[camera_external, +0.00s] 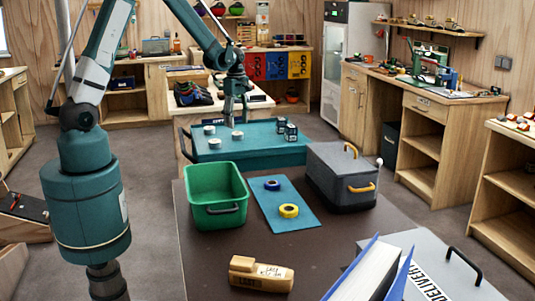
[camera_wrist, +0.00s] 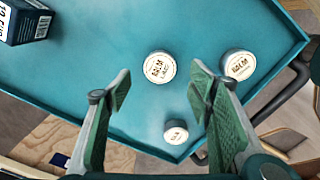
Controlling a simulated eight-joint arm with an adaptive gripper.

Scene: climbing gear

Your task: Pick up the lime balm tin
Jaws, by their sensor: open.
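Three small round tins with pale lids sit on a teal tray (camera_external: 262,153). In the wrist view, one tin (camera_wrist: 160,66) lies between the lines of my fingertips, another tin (camera_wrist: 238,66) is to the right near the tray rim, and a third tin (camera_wrist: 176,131) is lower, between my fingers. The lids carry dark print; the first two appear to read "BALM", but I cannot tell which tin is lime. My gripper (camera_external: 234,118) is open and empty, pointing down over the tray. Its fingers also show in the wrist view (camera_wrist: 158,82).
Small dark boxes (camera_external: 291,132) stand at the tray's right side; one box (camera_wrist: 24,22) shows at the wrist view's upper left. A green bin (camera_external: 216,188), a blue mat with tape rolls (camera_external: 288,211) and a grey lidded crate (camera_external: 335,180) occupy the nearer table.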

